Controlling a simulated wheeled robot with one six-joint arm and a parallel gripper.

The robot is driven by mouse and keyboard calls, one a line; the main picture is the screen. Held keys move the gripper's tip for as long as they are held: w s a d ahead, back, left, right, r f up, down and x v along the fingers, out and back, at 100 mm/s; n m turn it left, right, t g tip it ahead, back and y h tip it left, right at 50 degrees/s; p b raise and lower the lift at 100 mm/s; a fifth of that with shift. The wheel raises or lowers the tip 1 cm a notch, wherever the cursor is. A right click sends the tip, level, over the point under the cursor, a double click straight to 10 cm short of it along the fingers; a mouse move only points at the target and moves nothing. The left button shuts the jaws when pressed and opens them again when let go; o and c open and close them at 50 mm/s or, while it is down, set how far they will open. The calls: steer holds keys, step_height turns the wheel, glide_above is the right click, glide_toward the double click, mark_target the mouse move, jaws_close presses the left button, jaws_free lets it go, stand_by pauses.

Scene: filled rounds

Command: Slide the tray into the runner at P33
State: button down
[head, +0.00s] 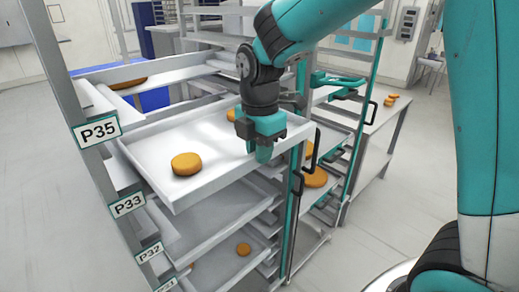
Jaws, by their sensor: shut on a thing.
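A white tray (211,176) carries two orange-brown rounds, one near its front left (186,163) and one further back (235,113), partly behind my arm. The tray looks level, between the rack's left and right posts. I cannot tell whether the tray's sides rest on the P33 runner (159,221).
Below are the P32 label (150,252) and a lower tray with a round (243,249). A neighbouring rack with black handles (364,126) and a table (385,120) stand right. Floor at left is clear.

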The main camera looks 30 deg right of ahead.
steer(key=shift+f+b, duration=1.05)
steer(key=shift+f, duration=0.5)
stand_by(0.4)
steer(key=c, duration=1)
jaws_free()
